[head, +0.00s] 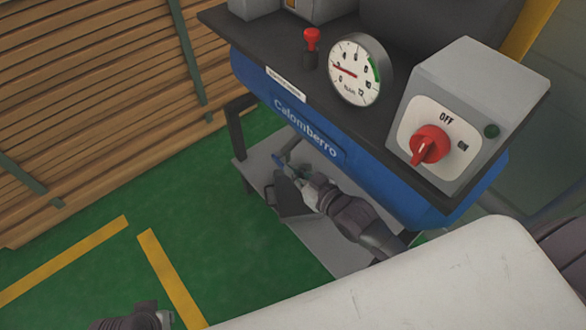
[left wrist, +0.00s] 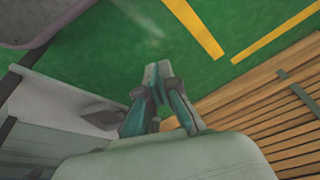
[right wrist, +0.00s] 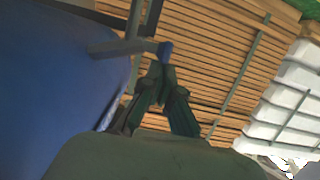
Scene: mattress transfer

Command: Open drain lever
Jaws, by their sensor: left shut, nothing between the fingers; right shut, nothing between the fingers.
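The blue Calomberro tank (head: 345,165) has a small lever (head: 282,158) under its lower left side. In the right wrist view a grey bar with a blue tip (right wrist: 166,51), seemingly this lever, sticks out from the tank's side. My right gripper (head: 303,172) is under the tank, close to the lever. Its fingers (right wrist: 157,72) are shut and empty, just below the blue tip in that view; I cannot tell whether they touch it. My left gripper (head: 166,318) is low at the left of the head view. Its fingers (left wrist: 157,70) are shut over the green floor.
A grey shelf (head: 258,160) lies below. Stacked planks (head: 90,100) stand left. A pale mattress-like surface (head: 430,285) fills the front right.

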